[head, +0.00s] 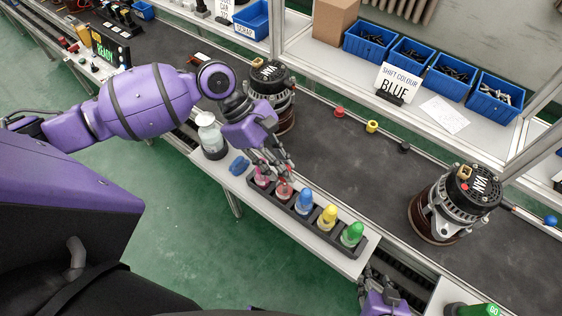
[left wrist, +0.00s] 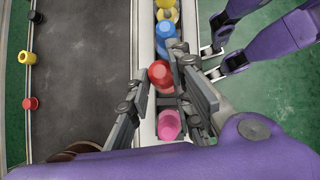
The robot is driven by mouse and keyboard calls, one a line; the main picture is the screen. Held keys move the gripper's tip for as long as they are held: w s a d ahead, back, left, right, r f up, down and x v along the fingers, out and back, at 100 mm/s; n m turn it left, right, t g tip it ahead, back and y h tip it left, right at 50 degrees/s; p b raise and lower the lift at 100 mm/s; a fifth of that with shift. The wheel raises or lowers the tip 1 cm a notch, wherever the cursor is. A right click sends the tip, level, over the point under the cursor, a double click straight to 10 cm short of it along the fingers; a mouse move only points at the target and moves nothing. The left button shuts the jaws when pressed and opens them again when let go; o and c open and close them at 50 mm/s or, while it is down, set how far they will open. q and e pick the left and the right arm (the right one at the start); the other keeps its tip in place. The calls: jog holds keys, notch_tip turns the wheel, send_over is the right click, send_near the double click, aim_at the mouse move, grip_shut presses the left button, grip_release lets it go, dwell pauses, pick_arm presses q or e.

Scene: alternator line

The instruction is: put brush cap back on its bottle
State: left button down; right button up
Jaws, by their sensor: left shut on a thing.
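A dark rack (head: 300,219) holds a row of bottles: pink (head: 262,178), red (head: 284,190), blue (head: 305,201), yellow (head: 327,217) and green (head: 352,234). My left gripper (head: 280,172) is over the red bottle. In the left wrist view its fingers stand on both sides of the red cap (left wrist: 160,74) and are shut on it. The fingers hide part of the red bottle, and I cannot tell whether the cap is fully seated. My right gripper (head: 384,292) is at the lower edge of the head view, past the green bottle, with its fingers apart.
A clear pump bottle (head: 210,137) and a small blue piece (head: 239,166) stand left of the rack. Alternators (head: 455,204) sit on the dark conveyor (head: 345,165) behind, with small red (head: 339,112) and yellow (head: 372,126) pieces. A sign (head: 397,82) reads "SHIFT COLOUR BLUE".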

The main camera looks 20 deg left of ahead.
pick_arm(q)
jog(key=shift+f, duration=1.65)
jog(key=shift+f, duration=0.15)
dwell(4.7)
jog(key=c, duration=1.5)
grip_release()
jog(key=v, duration=1.2)
jog(key=shift+a, duration=0.1)
